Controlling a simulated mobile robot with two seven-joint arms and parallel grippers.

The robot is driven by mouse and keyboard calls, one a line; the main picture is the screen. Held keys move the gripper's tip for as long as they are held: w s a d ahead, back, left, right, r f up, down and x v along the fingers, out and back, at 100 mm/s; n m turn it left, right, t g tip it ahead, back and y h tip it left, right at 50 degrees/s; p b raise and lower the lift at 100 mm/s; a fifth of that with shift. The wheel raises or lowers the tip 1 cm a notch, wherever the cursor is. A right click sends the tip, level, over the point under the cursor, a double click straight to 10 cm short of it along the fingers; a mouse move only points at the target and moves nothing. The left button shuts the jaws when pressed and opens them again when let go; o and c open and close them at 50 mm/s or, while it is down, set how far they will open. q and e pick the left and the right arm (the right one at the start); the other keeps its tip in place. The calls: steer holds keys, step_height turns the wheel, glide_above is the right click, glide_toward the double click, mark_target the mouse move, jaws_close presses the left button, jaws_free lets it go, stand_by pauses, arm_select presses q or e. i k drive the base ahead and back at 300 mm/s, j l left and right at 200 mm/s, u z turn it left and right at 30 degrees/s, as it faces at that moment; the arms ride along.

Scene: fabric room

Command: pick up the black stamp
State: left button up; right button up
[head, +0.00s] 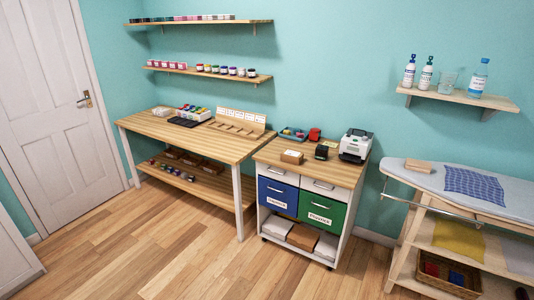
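A small black block-shaped thing (321,153), which looks like the black stamp, stands on the wooden top of the white drawer cabinet (342,188). It is too small for its details to show. A red thing of similar size (315,134) stands behind it, close to the wall. Neither of my grippers can be made out in the head view.
Beside the black thing are a small brown box (292,157), a blue tray (292,133) and a white-grey machine (356,146). A wooden worktable (160,126) stands left, an ironing board (425,176) right. The wooden floor (180,245) in front is clear.

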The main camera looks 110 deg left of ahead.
mark_target(322, 152)
steer(key=u, duration=0.4)
steer(key=j+u, duration=0.15)
steer(key=u, duration=0.7)
steer(key=j+u, duration=0.15)
steer(key=u, duration=0.3)
steer(key=j+u, duration=0.4)
steer(key=i+j+u, duration=0.15)
steer(key=u, duration=0.25)
steer(key=i+j+u, duration=0.15)
steer(key=j+u, duration=0.25)
steer(key=i+j+u, duration=0.2)
steer(key=i+j, duration=0.4)
steer(key=i+l, duration=0.05)
steer(key=i, duration=0.05)
